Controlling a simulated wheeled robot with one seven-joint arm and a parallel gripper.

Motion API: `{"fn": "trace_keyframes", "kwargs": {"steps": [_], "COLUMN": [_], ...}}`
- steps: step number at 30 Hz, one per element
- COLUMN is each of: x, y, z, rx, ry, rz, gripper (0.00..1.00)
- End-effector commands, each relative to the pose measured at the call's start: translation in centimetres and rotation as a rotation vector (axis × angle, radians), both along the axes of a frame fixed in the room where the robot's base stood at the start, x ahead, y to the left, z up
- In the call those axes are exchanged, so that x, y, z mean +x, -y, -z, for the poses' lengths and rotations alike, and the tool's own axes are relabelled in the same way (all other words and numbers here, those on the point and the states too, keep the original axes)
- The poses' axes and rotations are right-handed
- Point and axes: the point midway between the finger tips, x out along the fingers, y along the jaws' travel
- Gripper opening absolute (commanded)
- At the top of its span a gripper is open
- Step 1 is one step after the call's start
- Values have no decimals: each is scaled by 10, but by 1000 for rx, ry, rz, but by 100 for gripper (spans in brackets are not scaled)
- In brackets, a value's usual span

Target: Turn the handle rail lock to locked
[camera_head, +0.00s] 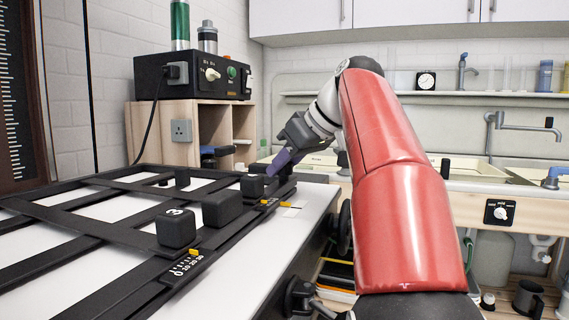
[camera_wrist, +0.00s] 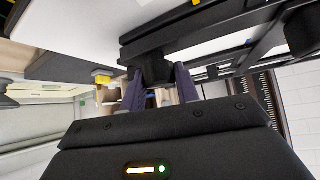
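A black easel frame (camera_head: 100,237) with crossing rails lies on the white bench. Black blocks sit along its near rail, one of them marked 3 (camera_head: 176,227). Another small black block (camera_head: 253,187) is at the rail's far end, by my gripper (camera_head: 272,166). I cannot tell which part is the rail lock handle or how it is set. In the wrist view my gripper (camera_wrist: 160,80) has its two purple fingers apart, with a dark block (camera_wrist: 155,68) between their tips. Whether they press on it is unclear.
A black control box (camera_head: 192,76) with a knob and green button stands on a wooden cabinet (camera_head: 163,132) behind the frame. Yellow pointers (camera_head: 194,252) and a printed scale are on the near rail. A sink counter is at the right.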

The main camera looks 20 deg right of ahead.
Motion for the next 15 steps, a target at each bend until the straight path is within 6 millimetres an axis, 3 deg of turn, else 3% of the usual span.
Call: {"fn": "trace_keyframes", "kwargs": {"steps": [15], "x": [-1], "y": [-1], "z": [0], "rx": [-1], "ry": [2], "rz": [105], "gripper": [8]}}
